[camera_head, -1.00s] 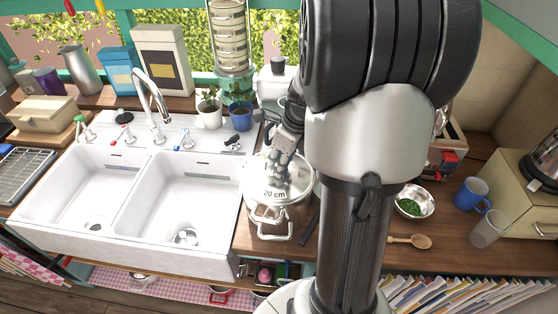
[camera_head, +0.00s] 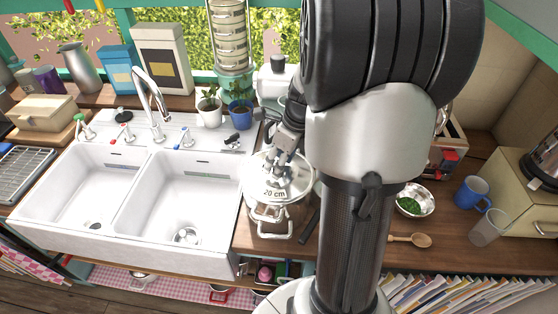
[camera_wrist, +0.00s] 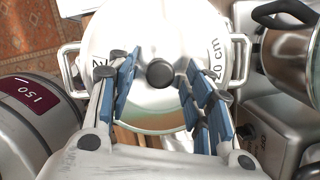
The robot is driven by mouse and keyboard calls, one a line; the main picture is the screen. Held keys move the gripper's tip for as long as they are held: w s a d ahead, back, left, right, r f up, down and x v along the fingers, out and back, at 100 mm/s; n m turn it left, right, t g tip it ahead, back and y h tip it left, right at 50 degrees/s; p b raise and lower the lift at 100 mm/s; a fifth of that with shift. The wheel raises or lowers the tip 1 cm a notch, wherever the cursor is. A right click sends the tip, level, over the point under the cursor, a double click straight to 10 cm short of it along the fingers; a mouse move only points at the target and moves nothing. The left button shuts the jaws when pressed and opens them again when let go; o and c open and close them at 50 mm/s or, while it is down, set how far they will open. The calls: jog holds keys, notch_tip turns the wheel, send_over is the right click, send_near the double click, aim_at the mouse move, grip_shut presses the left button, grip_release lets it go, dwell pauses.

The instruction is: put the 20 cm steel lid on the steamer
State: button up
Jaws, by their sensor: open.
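The steel lid (camera_head: 268,176), marked 20 cm, lies over the steamer (camera_head: 269,227), a steel pot with side handles, to the right of the sinks. In the wrist view the lid (camera_wrist: 135,45) fills the upper middle, with its black knob (camera_wrist: 160,73) up. The pot's handles stick out on both sides of the lid. I cannot tell whether the lid's rim is fully seated. My gripper (camera_head: 284,164) is just above the lid. In the wrist view my gripper (camera_wrist: 160,88) is open, its blue-padded fingers spread apart on either side of the knob.
A pot with a black handle (camera_wrist: 303,45) stands close at the right in the wrist view, and a rounded grey thing marked 150 (camera_wrist: 38,108) at the left. The double sink (camera_head: 190,205) lies left of the steamer. A small bowl of greens (camera_head: 412,203) and a wooden spoon (camera_head: 412,240) lie right.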

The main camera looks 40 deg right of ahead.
jog(key=v, duration=1.1)
jog(key=shift+r, duration=0.35)
jog(key=shift+s, duration=0.1)
